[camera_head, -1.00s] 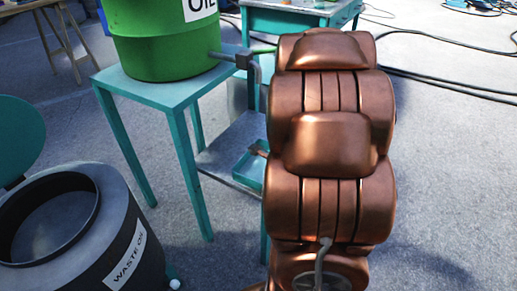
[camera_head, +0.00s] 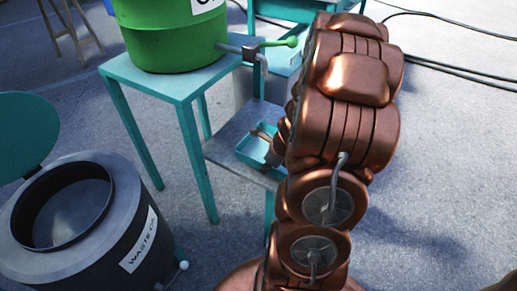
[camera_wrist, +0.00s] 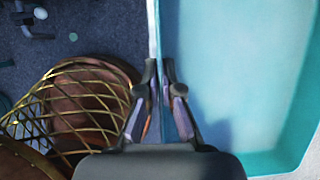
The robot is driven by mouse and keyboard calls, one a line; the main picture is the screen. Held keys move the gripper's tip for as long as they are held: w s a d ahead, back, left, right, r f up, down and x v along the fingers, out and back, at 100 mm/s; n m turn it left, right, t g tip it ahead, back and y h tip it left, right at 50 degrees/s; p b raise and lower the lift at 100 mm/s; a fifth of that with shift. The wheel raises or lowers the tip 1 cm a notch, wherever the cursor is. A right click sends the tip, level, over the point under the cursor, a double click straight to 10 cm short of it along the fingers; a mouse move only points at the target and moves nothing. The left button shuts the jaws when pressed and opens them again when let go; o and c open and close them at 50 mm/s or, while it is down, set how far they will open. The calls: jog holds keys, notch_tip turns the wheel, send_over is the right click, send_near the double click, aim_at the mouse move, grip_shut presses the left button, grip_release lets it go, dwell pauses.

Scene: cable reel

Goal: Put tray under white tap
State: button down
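The teal tray (camera_head: 256,147) shows at the lower shelf beside my copper arm, which hides part of it. I cannot tell whether it rests on the shelf. In the wrist view the tray (camera_wrist: 245,70) fills the right side, and its wall runs between the fingers of my gripper (camera_wrist: 160,72). The fingers are close on both faces of that wall. In the head view the gripper is mostly hidden by my arm. A tap with a white knob (camera_head: 184,265) is low on the dark waste oil drum (camera_head: 125,240). The floor under it is partly out of view.
A green oil drum (camera_head: 172,45) stands on a teal table (camera_head: 165,82); its grey tap has a green lever (camera_head: 292,41). The grey lower shelf (camera_head: 228,147) has table legs around it. The waste drum's teal lid (camera_head: 28,130) is open. Black cables (camera_head: 450,75) lie on the floor at right.

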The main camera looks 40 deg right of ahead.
aim_at(260, 148)
jog(key=w+d, duration=0.2)
jog(key=w, duration=0.1)
jog(key=w+d, duration=0.1)
jog(key=w, duration=0.2)
jog(key=w+d+f, duration=0.1)
jog(key=w+d, duration=0.1)
jog(key=w, duration=0.1)
jog(key=shift+w+d, duration=0.35)
jog(key=shift+w, duration=0.05)
jog(key=shift+w+d+f, duration=0.1)
jog(key=shift+w+f, duration=0.1)
jog(key=shift+f+b, duration=0.5)
jog(key=shift+f, duration=1.05)
jog(key=shift+f, duration=0.1)
jog(key=c, duration=1.3)
grip_release()
